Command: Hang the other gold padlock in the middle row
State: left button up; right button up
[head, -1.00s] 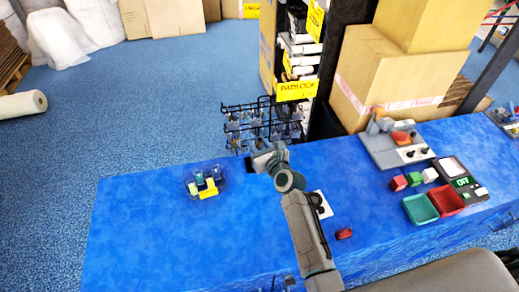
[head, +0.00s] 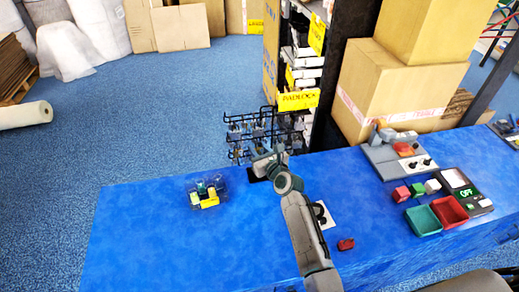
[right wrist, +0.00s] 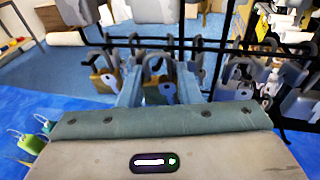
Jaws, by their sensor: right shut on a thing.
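The black wire rack (head: 240,117) stands at the far edge of the blue table, under a yellow padlock sign (head: 299,100). My right gripper (head: 262,165) is at the front of the rack. In the right wrist view my right gripper (right wrist: 160,92) is shut on a padlock (right wrist: 152,97) with a partly visible gold body and a grey key-shaped mark. The fingers hide its sides, and I cannot tell whether its shackle is on a hook. Another gold padlock (right wrist: 104,80) hangs just left of it. Silver padlocks (right wrist: 237,75) hang to the right. My left gripper is out of view.
A clear tray (head: 194,203) with small coloured items lies left of my right arm. Green (head: 422,220) and red (head: 452,211) bins, coloured blocks and a grey device (head: 385,160) are on the right. Cartons (head: 385,85) stand behind. The table's left part is clear.

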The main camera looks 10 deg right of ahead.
jog(key=shift+w+r, duration=0.2)
jog(key=shift+r, duration=0.15)
jog(key=o, duration=1)
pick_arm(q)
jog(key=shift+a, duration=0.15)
pick_arm(e)
jog(key=shift+o, duration=0.9)
jog(key=shift+a+r, duration=0.1)
jog(key=shift+a, duration=0.05)
jog(key=shift+s, duration=0.1)
jog(key=shift+s+d, duration=0.2)
jog(key=s, duration=0.1)
jog(key=s+d, duration=0.1)
jog(key=s, duration=0.2)
jog(key=shift+d+f, duration=0.25)
jog(key=shift+f, duration=0.1)
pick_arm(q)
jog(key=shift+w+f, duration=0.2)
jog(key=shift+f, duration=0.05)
pick_arm(e)
jog(key=s+r, duration=0.1)
jog(key=s, duration=0.5)
jog(key=shift+s+d+r, duration=0.15)
jog(key=shift+d, duration=0.25)
